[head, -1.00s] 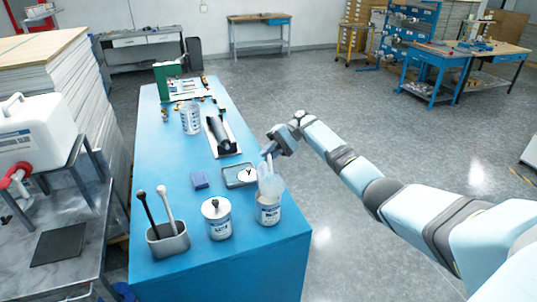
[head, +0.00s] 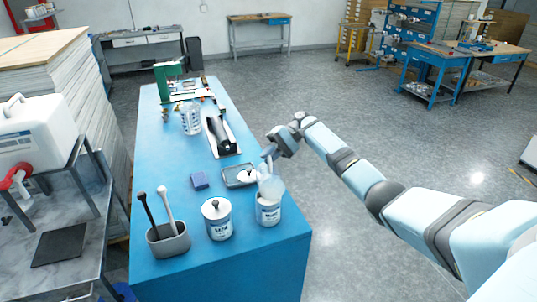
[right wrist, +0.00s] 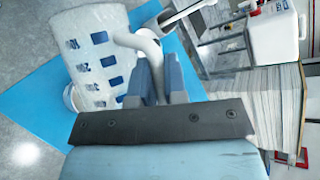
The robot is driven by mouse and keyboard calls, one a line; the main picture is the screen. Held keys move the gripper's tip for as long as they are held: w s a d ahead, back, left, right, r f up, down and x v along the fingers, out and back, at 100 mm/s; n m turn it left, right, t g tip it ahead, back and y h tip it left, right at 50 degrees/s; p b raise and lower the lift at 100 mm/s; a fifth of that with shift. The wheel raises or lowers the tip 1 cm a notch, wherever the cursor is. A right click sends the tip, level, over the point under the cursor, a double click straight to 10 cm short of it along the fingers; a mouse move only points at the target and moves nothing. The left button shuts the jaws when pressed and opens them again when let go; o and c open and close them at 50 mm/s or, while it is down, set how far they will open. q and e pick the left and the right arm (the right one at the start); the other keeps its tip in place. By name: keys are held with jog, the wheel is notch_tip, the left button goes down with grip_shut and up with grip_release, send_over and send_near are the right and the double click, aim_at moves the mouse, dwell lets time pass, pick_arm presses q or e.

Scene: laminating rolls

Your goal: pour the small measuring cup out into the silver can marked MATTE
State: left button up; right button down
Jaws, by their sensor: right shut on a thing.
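The silver can marked MATTE (head: 268,217) stands upright at the near right corner of the blue table, its mouth partly hidden by the cup. My right gripper (head: 270,153) is shut on the handle of the small measuring cup (head: 271,187). The translucent cup is tilted right over the can's mouth. In the right wrist view the cup (right wrist: 90,55) shows blue marks and its curved handle (right wrist: 142,45) lies at the gripper fingers (right wrist: 160,82). I cannot see any liquid stream. My left gripper is not in view.
A second silver can (head: 217,222) with a knobbed lid stands just left. A grey tray (head: 228,183) holds a round lid (head: 247,177).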

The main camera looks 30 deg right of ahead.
aim_at(270, 159)
jog(key=shift+s+a+r+p, duration=0.1)
jog(key=shift+s+r+p, duration=0.15)
jog(key=shift+s+p, duration=0.1)
jog(key=shift+s+a+n+t+h, duration=0.2)
jog(key=shift+s+n+t+h, duration=0.1)
jog(key=shift+s+a+r+n+t+h, duration=0.1)
jog(key=shift+s+a+n+t+h, duration=0.1)
jog(key=shift+s, duration=0.25)
jog(key=shift+s+a+r+n+t+h, duration=0.1)
jog(key=shift+s+a+n+t+h, duration=0.1)
jog(key=shift+s, duration=0.2)
jog(key=shift+a, duration=0.1)
jog(key=shift+s+a+f+n+t+h, duration=0.25)
jog(key=shift+s+f, duration=0.05)
jog(key=shift+s, duration=0.2)
jog(key=shift+s+a+f+n+t+h, duration=0.2)
jog(key=shift+s+f+n+t, duration=0.1)
jog(key=shift+s, duration=0.2)
jog(key=shift+s+a+f+n+t+h, duration=0.25)
jog(key=shift+s, duration=0.25)
jog(key=shift+s+f, duration=0.1)
jog(key=shift+f, duration=0.05)
jog(key=shift+s+a+f+n+t+h+b, duration=0.25)
jog(key=shift+s+a+f+n+t, duration=0.15)
jog(key=shift+s+f, duration=0.2)
jog(key=shift+s+a+f+n+t+h+b, duration=0.15)
jog(key=shift+s+a+f+n+t+h, duration=0.15)
jog(key=shift+s+f+t, duration=0.25)
